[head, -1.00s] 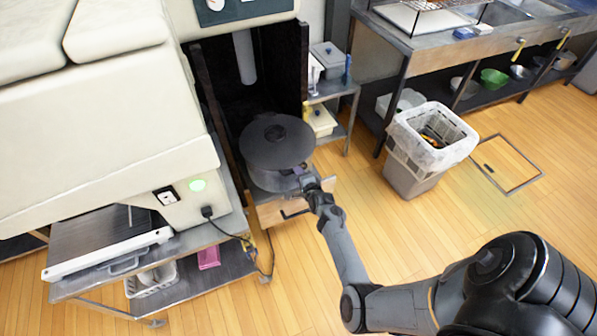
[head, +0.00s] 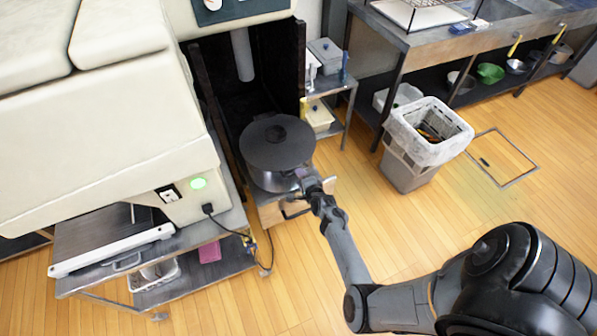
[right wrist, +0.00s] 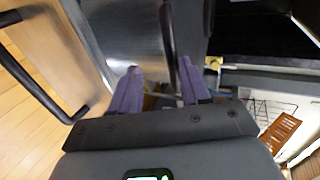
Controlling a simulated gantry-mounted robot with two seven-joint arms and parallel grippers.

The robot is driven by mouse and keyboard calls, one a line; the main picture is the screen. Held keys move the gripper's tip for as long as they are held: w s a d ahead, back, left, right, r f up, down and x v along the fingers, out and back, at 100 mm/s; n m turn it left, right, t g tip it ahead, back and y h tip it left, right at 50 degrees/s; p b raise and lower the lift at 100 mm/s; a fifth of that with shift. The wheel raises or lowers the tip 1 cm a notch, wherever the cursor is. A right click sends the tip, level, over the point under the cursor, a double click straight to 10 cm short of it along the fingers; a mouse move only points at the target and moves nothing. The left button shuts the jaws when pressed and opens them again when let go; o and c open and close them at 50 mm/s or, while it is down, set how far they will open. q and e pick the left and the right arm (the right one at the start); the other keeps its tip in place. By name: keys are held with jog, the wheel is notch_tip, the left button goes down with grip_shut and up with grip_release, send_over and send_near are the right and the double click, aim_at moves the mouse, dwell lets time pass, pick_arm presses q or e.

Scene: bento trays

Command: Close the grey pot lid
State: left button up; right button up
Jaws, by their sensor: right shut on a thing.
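The grey pot lid (head: 277,143) is a wide, dark, round disc over the metal pot (head: 272,181). It covers most of the pot's top, so I cannot tell whether it sits fully flush. My right gripper (head: 305,174) is at the near right side of the pot, just below the lid's edge. In the right wrist view, the purple fingers of the right gripper (right wrist: 158,78) are shut on a thin dark part beside the shiny pot wall (right wrist: 127,40). I cannot tell clearly whether that part belongs to the lid or the pot. My left gripper is not in view.
The pot stands on a wooden-fronted stand (head: 267,213) in a dark recess beside a large cream machine (head: 120,150). A small shelf (head: 340,100) is behind to the right. A lined waste bin (head: 408,175) stands farther right. The wooden floor between is clear.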

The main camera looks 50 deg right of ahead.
jog(key=p+v, duration=0.7)
jog(key=v, duration=0.1)
jog(key=shift+r, duration=0.3)
jog(key=shift+s, duration=0.1)
